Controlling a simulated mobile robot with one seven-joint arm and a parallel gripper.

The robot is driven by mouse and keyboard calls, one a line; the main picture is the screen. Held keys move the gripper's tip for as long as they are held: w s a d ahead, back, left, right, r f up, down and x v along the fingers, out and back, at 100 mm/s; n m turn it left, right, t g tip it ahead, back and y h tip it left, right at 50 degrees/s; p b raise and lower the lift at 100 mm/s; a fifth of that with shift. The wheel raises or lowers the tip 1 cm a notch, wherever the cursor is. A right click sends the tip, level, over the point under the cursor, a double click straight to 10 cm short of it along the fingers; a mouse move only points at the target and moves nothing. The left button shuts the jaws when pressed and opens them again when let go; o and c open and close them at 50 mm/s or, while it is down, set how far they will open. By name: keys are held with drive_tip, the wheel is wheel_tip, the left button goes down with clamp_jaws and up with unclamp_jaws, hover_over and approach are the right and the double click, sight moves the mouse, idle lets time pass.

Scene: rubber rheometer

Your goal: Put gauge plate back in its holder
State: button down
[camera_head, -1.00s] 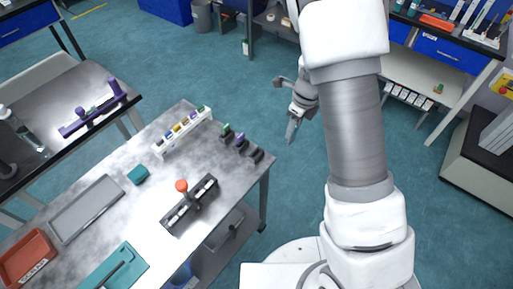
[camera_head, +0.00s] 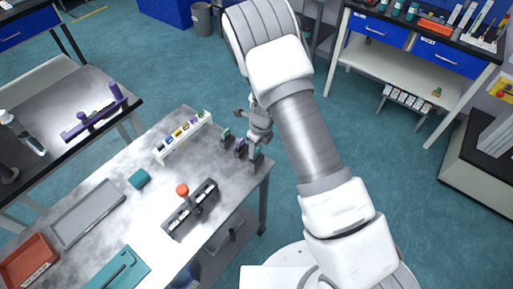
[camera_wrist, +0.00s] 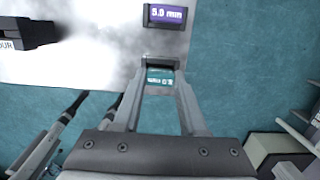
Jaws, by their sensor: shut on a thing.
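My gripper (camera_head: 256,148) is over the right corner of the steel table and also shows in the wrist view (camera_wrist: 161,75). It is shut on a small teal gauge plate (camera_wrist: 160,77) with a white label, held between the fingertips. A dark holder (camera_wrist: 160,61) shows just beyond the plate at the table edge. I cannot tell whether the plate is in its slot or only above it. A purple plate marked 5.0 mm (camera_wrist: 166,14) stands in the neighbouring holder, also visible in the head view (camera_head: 240,145). A green plate (camera_head: 226,134) stands beyond that.
A white rack of coloured pieces (camera_head: 183,136) stands left of the holders. A grey tray (camera_head: 88,210) and an orange tray (camera_head: 28,262) lie farther left. Open floor lies right of the table.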

drive_tip(key=shift+f, duration=0.2)
drive_tip(key=shift+c, duration=2.2)
unclamp_jaws()
drive_tip(key=shift+r, duration=0.1)
